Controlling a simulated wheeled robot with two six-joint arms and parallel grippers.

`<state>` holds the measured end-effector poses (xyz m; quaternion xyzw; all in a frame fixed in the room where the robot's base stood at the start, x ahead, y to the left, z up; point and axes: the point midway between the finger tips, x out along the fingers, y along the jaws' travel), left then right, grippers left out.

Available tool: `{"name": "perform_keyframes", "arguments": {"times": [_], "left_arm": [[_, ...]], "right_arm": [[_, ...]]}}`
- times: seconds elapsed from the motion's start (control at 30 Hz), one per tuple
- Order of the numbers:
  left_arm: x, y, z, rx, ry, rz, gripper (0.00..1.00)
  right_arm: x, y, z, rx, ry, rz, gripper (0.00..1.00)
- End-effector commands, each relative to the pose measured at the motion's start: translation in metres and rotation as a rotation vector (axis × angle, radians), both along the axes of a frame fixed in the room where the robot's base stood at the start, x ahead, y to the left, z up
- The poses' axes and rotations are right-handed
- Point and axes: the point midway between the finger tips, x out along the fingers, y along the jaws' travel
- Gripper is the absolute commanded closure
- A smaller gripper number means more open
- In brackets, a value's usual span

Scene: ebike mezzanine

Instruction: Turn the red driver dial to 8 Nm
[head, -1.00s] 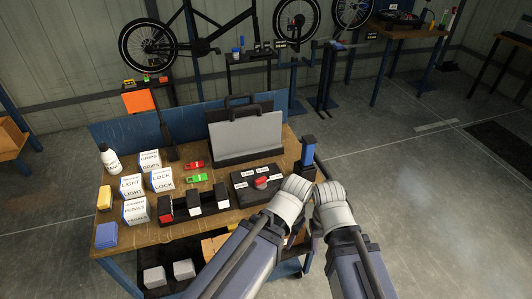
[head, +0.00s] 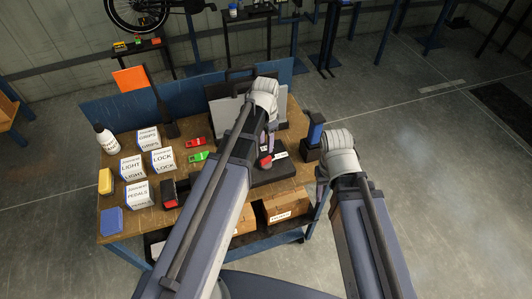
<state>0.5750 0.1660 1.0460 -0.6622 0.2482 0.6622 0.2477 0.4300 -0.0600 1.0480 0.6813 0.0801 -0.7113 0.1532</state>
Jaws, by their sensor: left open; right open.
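The dial (head: 265,160) has a red top and sits on a flat black box (head: 285,172) at the right of the workbench. White labels stand around it; their text is too small to read, and my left arm hides part of the box. My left gripper (head: 269,143) is open, pointing down just behind and above the dial; I cannot tell whether it touches. My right gripper (head: 321,190) is open and empty by the bench's right edge, away from the dial. A red tool (head: 197,141) and a green tool (head: 199,156) lie left of the box.
A grey-faced black case (head: 222,115) stands behind the box. A blue-topped post (head: 316,130) stands at the bench's right corner. Labelled white cartons (head: 162,160), a bottle (head: 106,140) and a black holder (head: 169,190) occupy the left. Cardboard bins (head: 285,206) sit below. Floor right is clear.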

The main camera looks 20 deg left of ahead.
Motion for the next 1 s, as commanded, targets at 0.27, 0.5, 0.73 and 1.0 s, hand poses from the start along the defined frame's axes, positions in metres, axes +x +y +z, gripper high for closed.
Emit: {"name": "perform_keyframes", "arguments": {"times": [0.27,0.5,0.73,1.0], "left_arm": [[-0.001,-0.001,-0.010,0.000,0.000,0.001,0.53],[-0.001,-0.001,-0.036,0.000,0.000,0.001,0.53],[-0.001,-0.001,-0.065,0.000,0.000,0.001,0.53],[-0.001,-0.001,-0.080,0.000,0.000,0.001,0.53]], "right_arm": [[0.000,0.000,-0.010,0.000,0.000,0.000,0.50],[0.000,0.000,-0.036,0.000,0.000,0.001,0.50],[0.000,0.000,-0.065,0.000,0.000,-0.001,0.50],[0.000,0.000,-0.080,0.000,0.000,-0.001,0.50]]}}
